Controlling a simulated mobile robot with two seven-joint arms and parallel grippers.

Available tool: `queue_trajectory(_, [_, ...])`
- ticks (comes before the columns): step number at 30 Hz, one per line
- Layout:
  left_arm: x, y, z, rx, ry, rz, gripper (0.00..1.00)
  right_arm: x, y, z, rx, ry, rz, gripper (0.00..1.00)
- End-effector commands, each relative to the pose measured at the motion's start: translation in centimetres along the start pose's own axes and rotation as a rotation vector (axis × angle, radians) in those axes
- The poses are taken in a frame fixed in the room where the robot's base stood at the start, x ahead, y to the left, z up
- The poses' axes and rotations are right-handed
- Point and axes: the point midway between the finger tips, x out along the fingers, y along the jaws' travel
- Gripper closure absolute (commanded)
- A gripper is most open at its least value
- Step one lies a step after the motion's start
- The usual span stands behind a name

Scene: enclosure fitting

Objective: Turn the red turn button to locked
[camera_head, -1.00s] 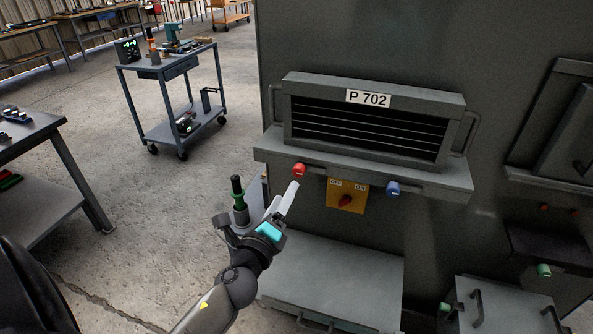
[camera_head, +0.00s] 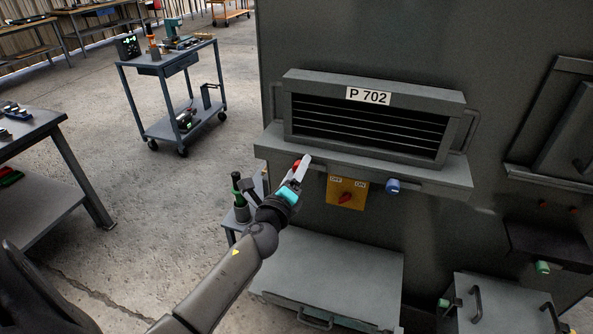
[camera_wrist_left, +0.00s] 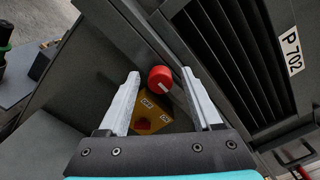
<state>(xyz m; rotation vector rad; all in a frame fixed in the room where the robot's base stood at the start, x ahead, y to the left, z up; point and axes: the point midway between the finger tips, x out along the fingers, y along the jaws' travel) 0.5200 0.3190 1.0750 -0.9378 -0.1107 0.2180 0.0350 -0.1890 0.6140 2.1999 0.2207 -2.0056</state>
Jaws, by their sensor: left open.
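The red turn button (camera_wrist_left: 160,79) is a round knob with a white mark on its face, under the front edge of the grey P 702 unit. In the left wrist view it lies between and just beyond the two fingertips of my left gripper (camera_wrist_left: 160,82), which is open and does not visibly touch it. In the head view, my left gripper (camera_head: 301,167) reaches up to the button (camera_head: 297,164) and hides most of it. My right gripper is not in view.
A yellow plate with a red OFF/ON switch (camera_head: 346,191) sits just right of the button, with a blue knob (camera_head: 392,186) farther right. The P 702 louvred unit (camera_head: 375,100) overhangs above. A green-and-black bottle-like item (camera_head: 238,188) stands left of my gripper.

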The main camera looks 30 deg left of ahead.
Motion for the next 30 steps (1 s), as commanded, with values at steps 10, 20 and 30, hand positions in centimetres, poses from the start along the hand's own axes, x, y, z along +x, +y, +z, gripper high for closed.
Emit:
queue_trajectory(10, [-0.02,0.0,0.02,0.0,0.0,0.0,0.67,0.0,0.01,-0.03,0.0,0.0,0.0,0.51])
queue_trajectory(20, [-0.04,0.02,0.01,0.0,0.0,0.0,1.0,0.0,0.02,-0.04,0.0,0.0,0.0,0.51])
queue_trajectory(30, [-0.04,0.04,-0.01,-0.012,0.0,0.001,1.0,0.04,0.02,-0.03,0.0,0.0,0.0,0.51])
